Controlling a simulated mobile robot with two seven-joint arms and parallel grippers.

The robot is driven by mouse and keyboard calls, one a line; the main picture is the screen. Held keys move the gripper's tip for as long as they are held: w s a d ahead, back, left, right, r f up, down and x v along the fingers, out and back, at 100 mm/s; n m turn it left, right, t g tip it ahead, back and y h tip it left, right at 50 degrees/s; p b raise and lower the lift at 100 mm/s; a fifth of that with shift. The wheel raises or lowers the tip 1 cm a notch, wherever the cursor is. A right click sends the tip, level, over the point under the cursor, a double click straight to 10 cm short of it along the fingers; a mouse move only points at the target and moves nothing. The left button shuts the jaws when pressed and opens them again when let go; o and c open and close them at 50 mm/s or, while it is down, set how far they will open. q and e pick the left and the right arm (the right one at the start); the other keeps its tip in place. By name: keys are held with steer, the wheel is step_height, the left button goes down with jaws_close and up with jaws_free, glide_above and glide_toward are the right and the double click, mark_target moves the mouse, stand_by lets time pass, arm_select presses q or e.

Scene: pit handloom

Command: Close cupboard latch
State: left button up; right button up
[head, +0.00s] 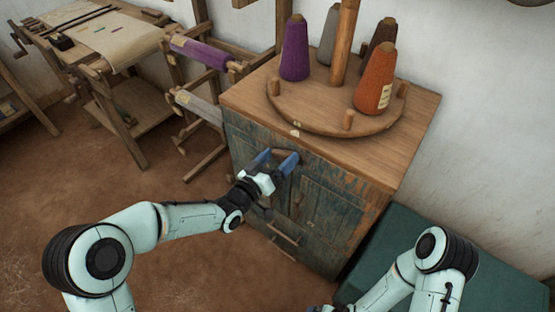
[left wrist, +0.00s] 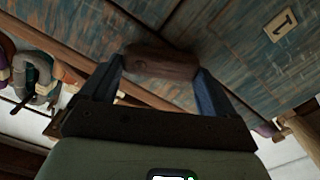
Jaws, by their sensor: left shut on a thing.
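The cupboard (head: 335,212) has worn blue-green doors and a plain wooden top. Its brown wooden latch (left wrist: 162,62) shows in the left wrist view between my two blue fingers, near the upper edge of the cupboard front. My left gripper (head: 276,159) reaches the cupboard front from the left in the head view and is shut on the latch. In the head view the fingers and wrist partly cover the latch, so its exact angle is hard to tell.
A round wooden stand (head: 328,112) on the cupboard top holds several yarn cones, including a purple one (head: 295,50) and an orange one (head: 375,80). A loom frame (head: 198,105) stands close at the left. A dark green box (head: 470,275) is at the right. The floor (head: 80,200) is clear.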

arm_select(q)
steer(key=n, duration=0.3)
steer(key=shift+f+b, duration=0.35)
steer(key=shift+b, duration=0.05)
steer(key=n, duration=0.3)
steer(key=shift+s+d+f+n, duration=0.15)
steer(key=shift+f+n, duration=0.15)
steer(key=n, duration=0.2)
steer(key=shift+s+d+f+n, duration=0.15)
steer(key=shift+n, duration=0.15)
steer(key=shift+s+d+f+n, duration=0.1)
steer(key=shift+d+n, duration=0.05)
steer(key=shift+n, duration=0.75)
steer(key=shift+s+d+f+n, duration=0.1)
steer(key=shift+n, duration=0.8)
arm_select(e)
steer(key=shift+w+d+f, duration=0.3)
steer(key=shift+w+f, duration=0.2)
steer(key=shift+w, duration=0.2)
arm_select(q)
steer(key=o, duration=0.8)
